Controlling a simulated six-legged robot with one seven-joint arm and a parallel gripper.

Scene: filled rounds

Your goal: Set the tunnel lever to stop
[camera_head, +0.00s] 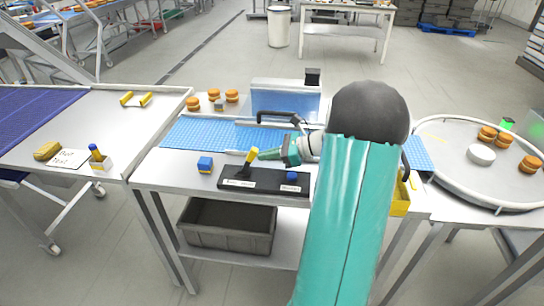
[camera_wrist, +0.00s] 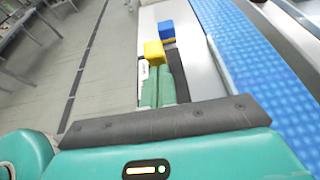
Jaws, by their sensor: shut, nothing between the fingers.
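The lever with a yellow handle (camera_head: 252,155) rises from a black panel (camera_head: 262,184) at the front of the middle table. It leans a little to the right. In the wrist view the closed fingers (camera_wrist: 158,72) point at the yellow handle (camera_wrist: 153,50), which is just beyond the tips. I cannot tell whether they touch.
Behind runs a blue belt (camera_head: 195,133) with a metal housing (camera_head: 285,98) and a dark handle. Round buns (camera_head: 193,104) lie at the back. A yellow bin (camera_head: 400,198) hangs right, partly hidden by my arm. A grey crate (camera_head: 228,226) sits below.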

